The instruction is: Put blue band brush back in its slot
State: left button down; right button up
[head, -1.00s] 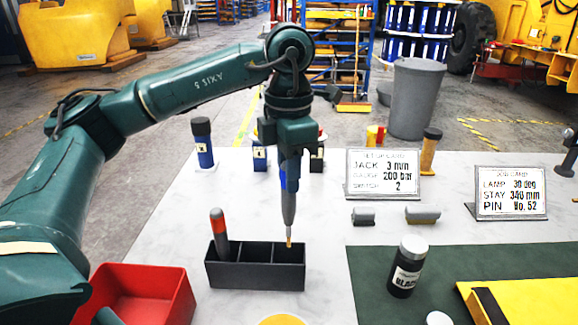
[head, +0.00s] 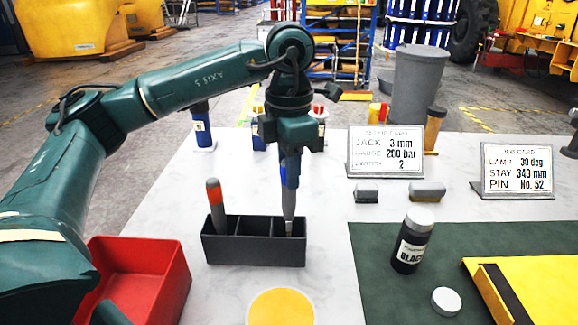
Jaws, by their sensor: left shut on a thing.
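The blue band brush (head: 289,200) hangs upright in my left gripper (head: 290,165), which is shut on its blue-banded upper part. Its grey lower part reaches down into the right-hand compartment of the dark slotted holder (head: 255,251). The brush tip is hidden inside the holder, so I cannot tell whether it touches the bottom. A red band brush (head: 216,203) stands tilted in the holder's left compartment. The middle compartment looks empty. My right gripper is not in view.
A red bin (head: 172,285) stands left of the holder. A yellow disc (head: 281,308) lies in front of it. A black jar (head: 411,240) and a loose lid (head: 446,300) are on the right. Two cards (head: 386,152) (head: 517,170) stand behind. White table between is clear.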

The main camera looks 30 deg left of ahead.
pick_arm(q)
jog(key=shift+f, duration=0.15)
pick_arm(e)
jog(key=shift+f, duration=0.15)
pick_arm(q)
jog(key=shift+f+b, duration=1.75)
jog(key=shift+f, duration=0.35)
jog(key=c, duration=1.2)
grip_release()
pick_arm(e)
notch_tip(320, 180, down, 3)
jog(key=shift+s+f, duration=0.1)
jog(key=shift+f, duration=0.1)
pick_arm(q)
jog(key=shift+o, duration=0.2)
jog(key=shift+w+r, duration=0.1)
jog(key=shift+r, duration=0.65)
notch_tip(320, 180, up, 11)
jog(key=p, duration=0.3)
jog(key=shift+r, duration=0.4)
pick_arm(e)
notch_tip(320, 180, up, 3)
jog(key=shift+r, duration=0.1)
